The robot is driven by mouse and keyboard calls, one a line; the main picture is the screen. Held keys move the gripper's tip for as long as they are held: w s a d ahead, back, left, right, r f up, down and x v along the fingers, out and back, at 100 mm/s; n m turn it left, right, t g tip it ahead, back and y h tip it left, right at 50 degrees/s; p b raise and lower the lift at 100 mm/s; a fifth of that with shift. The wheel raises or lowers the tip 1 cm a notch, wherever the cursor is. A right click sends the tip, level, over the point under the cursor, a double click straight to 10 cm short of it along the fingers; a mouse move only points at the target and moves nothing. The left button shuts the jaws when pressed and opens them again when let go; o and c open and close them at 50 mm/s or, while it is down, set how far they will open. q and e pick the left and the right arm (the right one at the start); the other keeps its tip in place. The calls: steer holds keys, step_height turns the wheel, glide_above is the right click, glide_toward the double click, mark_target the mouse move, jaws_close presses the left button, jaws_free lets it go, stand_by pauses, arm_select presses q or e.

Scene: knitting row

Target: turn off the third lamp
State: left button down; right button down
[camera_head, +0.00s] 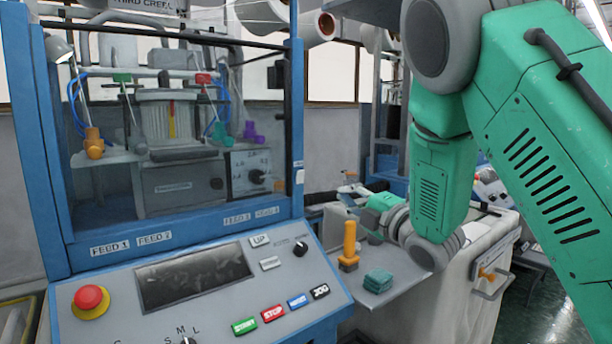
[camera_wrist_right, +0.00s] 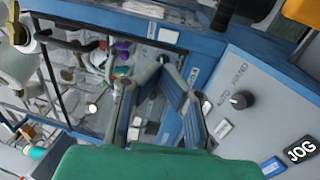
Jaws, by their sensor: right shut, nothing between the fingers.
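A small lamp (camera_head: 58,48) with a pale shade hangs at the upper left of the blue machine frame, and its mouth looks bright. A sign (camera_head: 142,4) above the machine reads "THIRD CREEL". I cannot tell which control switches the lamp. A black rotary knob (camera_head: 300,248) sits on the sloped panel; in the wrist view the knob (camera_wrist_right: 240,100) is marked AUTO and HAND. My right gripper (camera_wrist_right: 163,65) is shut and empty, left of the knob and apart from it. In the head view it is partly hidden by my wrist. My left gripper is not in view.
The panel carries a red mushroom button (camera_head: 90,300), a dark screen (camera_head: 194,277), and green START (camera_head: 245,326) and red STOP (camera_head: 273,313) buttons. A second knob (camera_head: 257,176) is behind the frame.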

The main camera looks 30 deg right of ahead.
mark_target(303, 172)
steer(key=w+r+p, duration=0.1)
steer(key=w+r, duration=0.1)
steer(key=w, duration=1.1)
steer(key=shift+w+a, duration=0.25)
steer(key=shift+a, duration=0.15)
steer(key=shift+w+r+g+p, duration=0.15)
steer(key=shift+g+p, duration=0.15)
steer(key=shift+p, duration=0.4)
